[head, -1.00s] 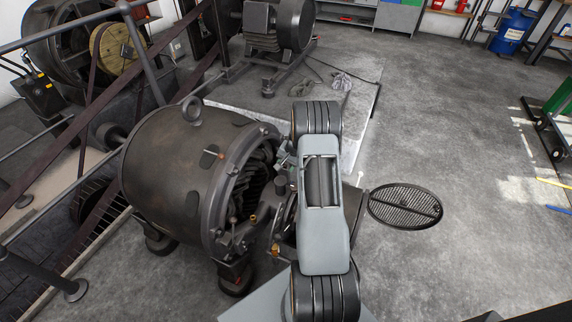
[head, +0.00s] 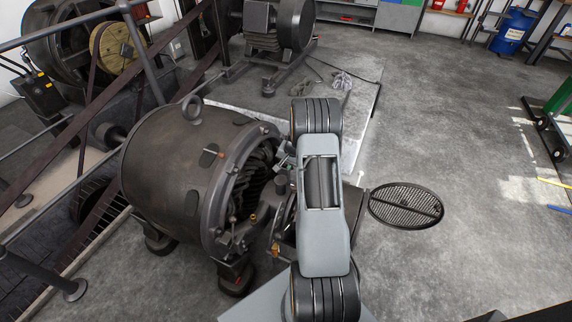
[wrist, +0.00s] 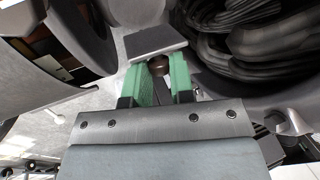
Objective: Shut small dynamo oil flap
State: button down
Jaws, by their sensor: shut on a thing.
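The small dynamo (head: 175,180) stands left of my arm in the head view, its open end facing my arm and dark windings (wrist: 265,45) showing inside. In the wrist view my gripper (wrist: 160,75) has its green fingers closed around a small dark part below a flat dark plate, which looks like the oil flap (wrist: 153,41). The plate sits just beyond the fingertips, beside the windings. How far the flap stands open cannot be told. In the head view my arm hides most of the gripper and the flap.
A round floor grate (head: 405,206) lies right of my arm. Railings (head: 75,120) and larger belt machinery stand at the left. Another machine (head: 275,30) stands at the back, with cables on the floor nearby. The floor at the right is mostly open.

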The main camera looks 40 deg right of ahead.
aim_at(282, 170)
jog(key=h+b, duration=0.1)
jog(key=b, duration=0.1)
jog(key=a+t+h+b, duration=0.1)
jog(key=s+h+b, duration=0.1)
jog(key=b, duration=0.1)
jog(key=shift+a+f+n+t+b, duration=0.3)
jog(key=shift+a+t+b, duration=0.05)
jog(key=shift+a+t, duration=0.05)
jog(key=shift+s+a+r+t+h+b, duration=0.15)
jog(key=shift+s+a+t+h+b, duration=0.35)
jog(key=shift+h, duration=0.5)
jog(key=shift+s+a+n+t+h+b, duration=0.15)
jog(key=shift+a+n+t+h+b, duration=0.25)
jog(key=shift+t+h+b, duration=0.35)
jog(key=shift+h, duration=0.25)
jog(key=c, duration=1)
grip_release()
jog(key=shift+p+v, duration=2.45)
jog(key=shift+v, duration=4.45)
